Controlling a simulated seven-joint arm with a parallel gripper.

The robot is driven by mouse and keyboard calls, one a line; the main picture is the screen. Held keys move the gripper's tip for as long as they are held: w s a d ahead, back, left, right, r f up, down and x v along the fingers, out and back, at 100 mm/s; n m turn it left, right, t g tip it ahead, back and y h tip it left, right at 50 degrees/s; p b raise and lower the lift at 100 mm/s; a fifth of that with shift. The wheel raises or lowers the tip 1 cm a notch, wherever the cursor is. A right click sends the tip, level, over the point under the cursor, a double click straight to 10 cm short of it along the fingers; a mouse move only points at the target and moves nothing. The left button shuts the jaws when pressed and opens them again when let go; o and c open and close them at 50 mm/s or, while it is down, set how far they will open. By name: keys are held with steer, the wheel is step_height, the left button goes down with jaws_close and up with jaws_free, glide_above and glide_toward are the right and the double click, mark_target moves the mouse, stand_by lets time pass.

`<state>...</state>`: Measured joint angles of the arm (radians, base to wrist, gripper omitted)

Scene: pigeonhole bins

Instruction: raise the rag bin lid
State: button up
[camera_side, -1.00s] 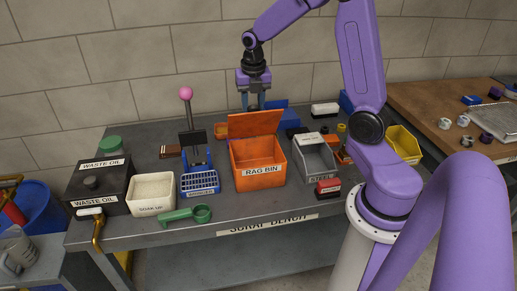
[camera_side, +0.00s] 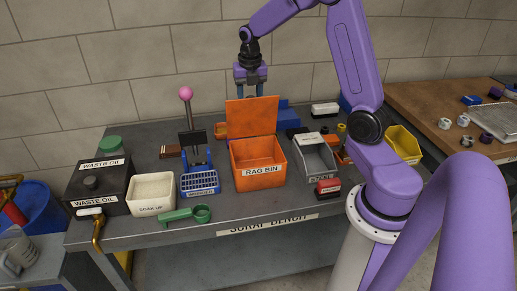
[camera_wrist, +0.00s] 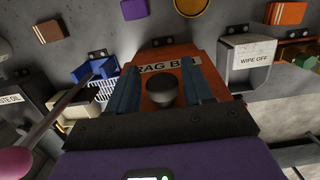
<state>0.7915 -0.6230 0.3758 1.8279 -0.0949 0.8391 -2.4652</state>
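The orange rag bin (camera_side: 257,178) stands at the middle of the bench with its label facing front. Its orange lid (camera_side: 252,117) stands up near vertical at the back of the bin, and the bin's mouth shows open. My gripper (camera_side: 249,92) points down just behind the lid's top edge, which hides the fingertips in the side view. In the wrist view my gripper (camera_wrist: 159,92) has its two blue fingers wide apart, with a dark round knob-like part between them. I cannot tell whether they touch the lid. The bin's label (camera_wrist: 165,67) shows beyond the fingers.
A blue stand with a pink ball (camera_side: 186,93) is left of the bin. Blue bins (camera_side: 281,118) are behind.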

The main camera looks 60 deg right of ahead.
steer(key=shift+s+a+r, duration=0.15)
steer(key=shift+r, duration=1.35)
steer(key=shift+s+a+r, duration=0.15)
steer(key=shift+r, duration=1.35)
steer(key=shift+r, duration=0.1)
step_height(320, 180, up, 16)
steer(key=s+a, duration=0.1)
steer(key=s+a+f+m+y, duration=0.1)
steer(key=s+a+f+m, duration=0.3)
steer(key=a, duration=0.5)
steer(key=s+a+f+m, duration=0.3)
steer(key=s+a+f, duration=0.25)
steer(key=a, duration=0.35)
steer(key=s+a+f+m, duration=0.1)
steer(key=s+f+m, duration=0.2)
steer(key=s, duration=0.6)
steer(key=s+a+f+m, duration=0.2)
steer(key=s+f+m, duration=0.2)
steer(key=s+f, duration=0.3)
steer(key=s, duration=0.3)
steer(key=shift+s+f+g, duration=0.15)
steer(key=shift+s+g, duration=0.15)
steer(key=shift+g, duration=0.1)
